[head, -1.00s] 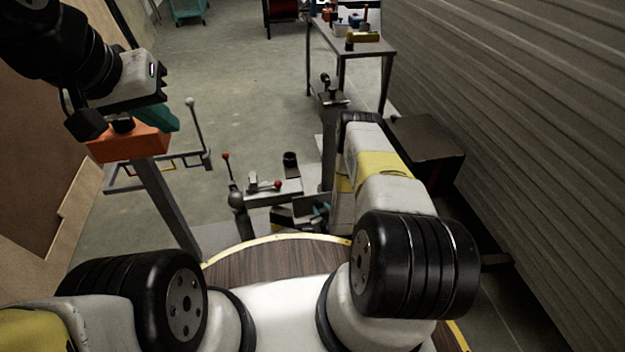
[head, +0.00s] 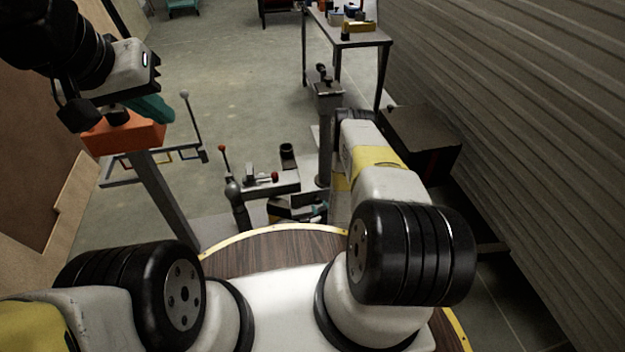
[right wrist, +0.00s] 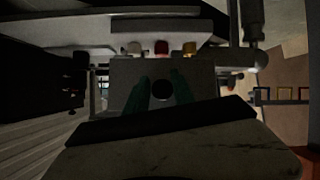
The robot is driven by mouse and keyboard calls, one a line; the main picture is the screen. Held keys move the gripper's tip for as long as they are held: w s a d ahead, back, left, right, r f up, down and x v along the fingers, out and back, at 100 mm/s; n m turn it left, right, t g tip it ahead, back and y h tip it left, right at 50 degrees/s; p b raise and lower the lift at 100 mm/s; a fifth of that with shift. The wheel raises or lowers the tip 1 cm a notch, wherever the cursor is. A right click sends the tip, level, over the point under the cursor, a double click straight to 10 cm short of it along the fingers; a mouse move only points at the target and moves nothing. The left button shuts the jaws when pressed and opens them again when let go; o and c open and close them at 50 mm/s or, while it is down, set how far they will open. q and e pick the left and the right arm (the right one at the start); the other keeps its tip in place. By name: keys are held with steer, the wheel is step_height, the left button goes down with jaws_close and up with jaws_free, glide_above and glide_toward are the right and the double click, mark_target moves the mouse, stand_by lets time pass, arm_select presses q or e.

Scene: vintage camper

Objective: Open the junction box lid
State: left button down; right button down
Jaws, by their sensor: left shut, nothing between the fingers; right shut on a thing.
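I cannot pick out the junction box or its lid for certain. In the right wrist view a grey box-like panel (right wrist: 125,72) faces my right gripper (right wrist: 160,92), with white, red and yellow knobs (right wrist: 161,47) above it. The teal fingers stand on either side of a dark round spot (right wrist: 162,91). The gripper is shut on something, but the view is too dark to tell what. My left gripper (head: 151,107) is shut and empty, just above or behind an orange box (head: 122,137).
The orange box sits by a grey post stand (head: 165,200) with a lever. The grey fixture (head: 268,186) has a red knob and a black cylinder (head: 287,153). A dark chest (head: 425,140) and ribbed wall are right; a table (head: 350,38) stands behind.

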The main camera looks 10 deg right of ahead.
steer(key=c, duration=1.2)
jaws_free()
steer(key=shift+s+a+f, duration=0.15)
steer(key=shift+a+f, duration=0.05)
steer(key=shift+a, duration=0.3)
steer(key=shift+o, duration=0.7)
steer(key=shift+d+r, duration=0.1)
steer(key=shift+d, duration=0.05)
steer(key=v, duration=0.7)
steer(key=shift+s+r, duration=0.2)
